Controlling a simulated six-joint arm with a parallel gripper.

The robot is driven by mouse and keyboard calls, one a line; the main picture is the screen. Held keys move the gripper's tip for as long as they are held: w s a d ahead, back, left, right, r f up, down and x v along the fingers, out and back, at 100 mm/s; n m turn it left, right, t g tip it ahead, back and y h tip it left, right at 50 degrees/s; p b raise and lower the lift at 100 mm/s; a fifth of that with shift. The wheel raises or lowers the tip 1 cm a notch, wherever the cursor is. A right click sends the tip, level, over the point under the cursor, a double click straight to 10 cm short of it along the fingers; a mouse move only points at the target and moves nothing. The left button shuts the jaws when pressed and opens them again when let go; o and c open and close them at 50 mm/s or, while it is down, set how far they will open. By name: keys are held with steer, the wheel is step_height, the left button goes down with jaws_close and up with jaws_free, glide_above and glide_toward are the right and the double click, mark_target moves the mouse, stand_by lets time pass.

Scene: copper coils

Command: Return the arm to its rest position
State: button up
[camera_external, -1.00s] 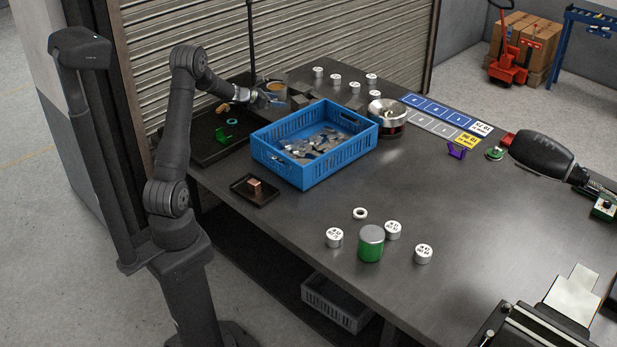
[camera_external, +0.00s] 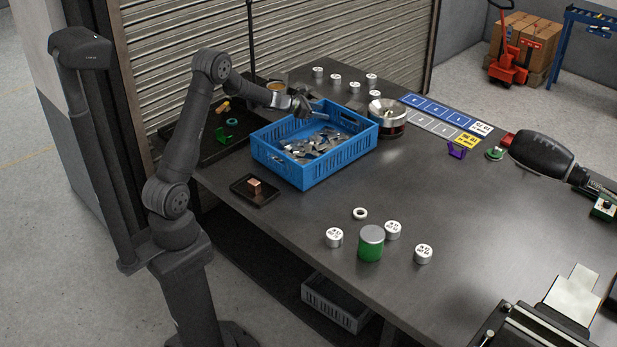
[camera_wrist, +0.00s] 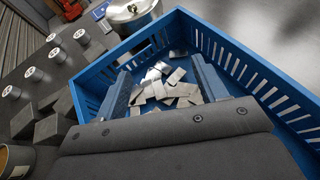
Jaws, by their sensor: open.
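My gripper (camera_external: 313,111) is over the back left part of the blue crate (camera_external: 322,174), above its rim. In the wrist view my gripper (camera_wrist: 163,88) shows two blue-grey fingers spread apart with nothing held between them. Several flat silvery metal pieces (camera_external: 318,146) lie loose in the crate. They also show between and beyond the fingers in the wrist view (camera_wrist: 165,88). Whether the fingertips reach below the rim cannot be told. My arm is bent, with its forearm stretched over the back left of the table.
A small dark tray with a copper block (camera_external: 254,184) stands left of the crate. A round metal bowl (camera_external: 388,112) is at its right. White-topped weights (camera_external: 335,76) stand behind. A green cylinder (camera_external: 371,245) stands at the front.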

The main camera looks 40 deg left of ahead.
steer(key=d, duration=0.6)
steer(key=shift+w+m+g+h, duration=0.3)
steer(key=shift+w+m+h, duration=0.05)
steer(key=shift+m+h, duration=0.05)
